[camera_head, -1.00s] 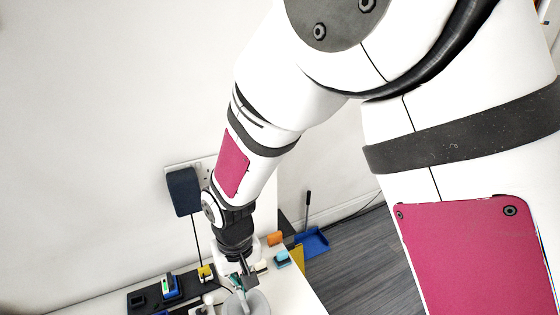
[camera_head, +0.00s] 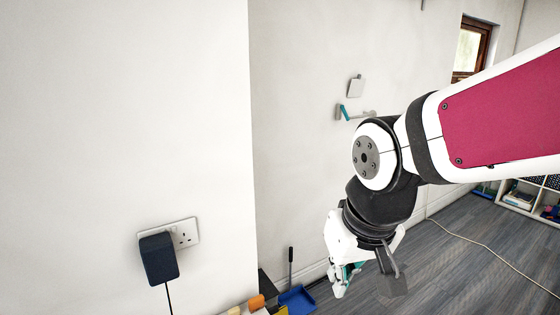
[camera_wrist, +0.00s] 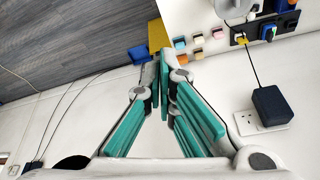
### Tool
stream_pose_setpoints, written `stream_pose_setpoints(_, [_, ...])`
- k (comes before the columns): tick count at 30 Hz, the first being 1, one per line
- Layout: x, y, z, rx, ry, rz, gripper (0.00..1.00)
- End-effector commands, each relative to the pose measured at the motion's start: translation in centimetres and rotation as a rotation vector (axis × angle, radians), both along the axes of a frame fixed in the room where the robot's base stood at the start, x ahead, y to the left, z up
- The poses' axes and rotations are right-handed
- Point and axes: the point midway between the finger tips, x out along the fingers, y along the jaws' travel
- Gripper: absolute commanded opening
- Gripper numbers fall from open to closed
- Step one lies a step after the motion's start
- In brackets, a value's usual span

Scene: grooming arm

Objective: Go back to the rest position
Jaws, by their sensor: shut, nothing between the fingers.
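My gripper (camera_head: 343,283) hangs at the end of my bent arm, right of centre in the head view, pointing down with the floor behind it. In the wrist view my gripper (camera_wrist: 164,68) shows its teal-padded fingers drawn together at the tips. I see nothing held between them. The gripper is clear of the table, which lies beyond the fingertips at the upper right of the wrist view.
A dark charger (camera_head: 158,258) sits in a white wall socket (camera_head: 185,233). A blue dustpan (camera_head: 297,299) stands on the floor by the wall corner. Several coloured blocks and a black strip (camera_wrist: 262,31) lie on the table. Open floor (camera_head: 450,265) is at right.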

Motion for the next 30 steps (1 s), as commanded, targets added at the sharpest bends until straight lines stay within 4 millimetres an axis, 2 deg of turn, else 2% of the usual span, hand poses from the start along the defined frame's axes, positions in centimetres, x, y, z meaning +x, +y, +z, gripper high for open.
stream_pose_setpoints(1, [-0.7, -1.3, 1.0, 0.005, -0.021, -0.025, 0.00])
stream_pose_setpoints(6, [-3.3, -4.7, 3.2, 0.013, -0.080, -0.092, 0.00])
stream_pose_setpoints(13, [-7.2, -8.0, 5.0, 0.015, -0.152, -0.170, 0.00])
stream_pose_setpoints(20, [-9.3, -9.4, 5.5, 0.013, -0.187, -0.210, 0.00])
stream_pose_setpoints(30, [-9.5, -9.6, 5.5, 0.012, -0.190, -0.213, 0.00])
